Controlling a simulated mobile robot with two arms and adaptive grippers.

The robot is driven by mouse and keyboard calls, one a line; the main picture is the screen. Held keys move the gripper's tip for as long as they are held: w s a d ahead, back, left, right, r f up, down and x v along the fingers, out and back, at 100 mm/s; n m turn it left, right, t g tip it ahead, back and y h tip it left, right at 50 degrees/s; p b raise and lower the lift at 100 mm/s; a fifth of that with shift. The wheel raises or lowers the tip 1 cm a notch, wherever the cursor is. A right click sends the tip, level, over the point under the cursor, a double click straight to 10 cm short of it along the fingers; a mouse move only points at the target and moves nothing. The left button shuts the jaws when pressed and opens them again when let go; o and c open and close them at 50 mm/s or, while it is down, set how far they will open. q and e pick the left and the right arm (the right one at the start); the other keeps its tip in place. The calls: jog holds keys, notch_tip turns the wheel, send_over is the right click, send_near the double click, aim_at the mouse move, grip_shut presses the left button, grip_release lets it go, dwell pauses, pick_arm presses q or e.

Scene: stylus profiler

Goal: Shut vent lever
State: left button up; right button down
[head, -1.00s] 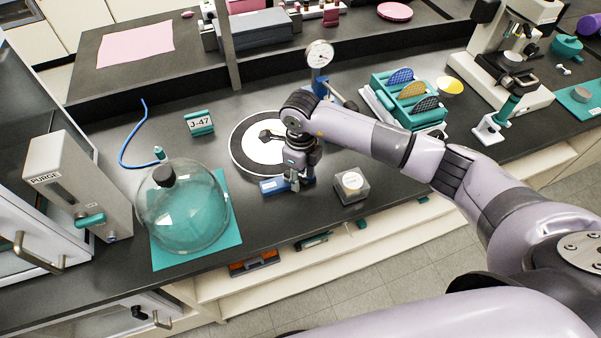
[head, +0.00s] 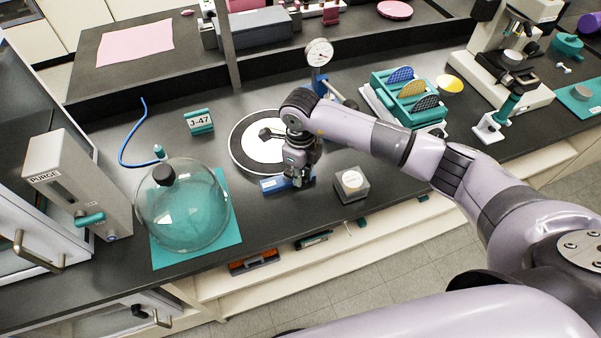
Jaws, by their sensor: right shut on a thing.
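My right gripper (head: 300,181) points down at a low blue block (head: 272,185) at the front edge of the round black-and-white plate (head: 246,150). Its jaws are shut on a small part at this block, taken to be the vent lever. The jaws and wrist hide most of that part, so its angle cannot be told. A round dial gauge (head: 319,52) on a blue stand rises behind my right wrist. My left gripper is not in view.
A glass dome (head: 182,208) on a teal mat, a PURGE unit (head: 62,180) and a J-47 sign (head: 199,122) are at left. A teal rack (head: 412,98) is at right. The bench front edge is near.

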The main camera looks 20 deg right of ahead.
jog(key=shift+s+a+m, duration=0.1)
jog(key=shift+m, duration=0.3)
jog(key=m+b, duration=0.1)
jog(key=a+m+b, duration=0.1)
jog(key=shift+s+f+m, duration=0.1)
jog(key=shift+s+m, duration=0.15)
jog(key=shift+m, duration=0.15)
jog(key=m, duration=0.1)
jog(key=a+m+b, duration=0.1)
jog(key=m, duration=0.1)
jog(key=m+b, duration=0.1)
jog(key=m, duration=0.1)
jog(key=shift+s+a, duration=0.15)
jog(key=shift+a, duration=0.25)
jog(key=m+b, duration=0.1)
jog(key=m, duration=0.1)
jog(key=a+m+b, duration=0.1)
jog(key=m, duration=0.1)
jog(key=shift+w+a+m+b, duration=0.2)
jog(key=shift+a+m+b, duration=0.1)
jog(key=shift+m, duration=0.55)
jog(key=shift+w+a+m+b, duration=0.15)
jog(key=shift+w+a+m, duration=0.1)
jog(key=shift+m, duration=0.6)
jog(key=c, duration=1.6)
grip_release()
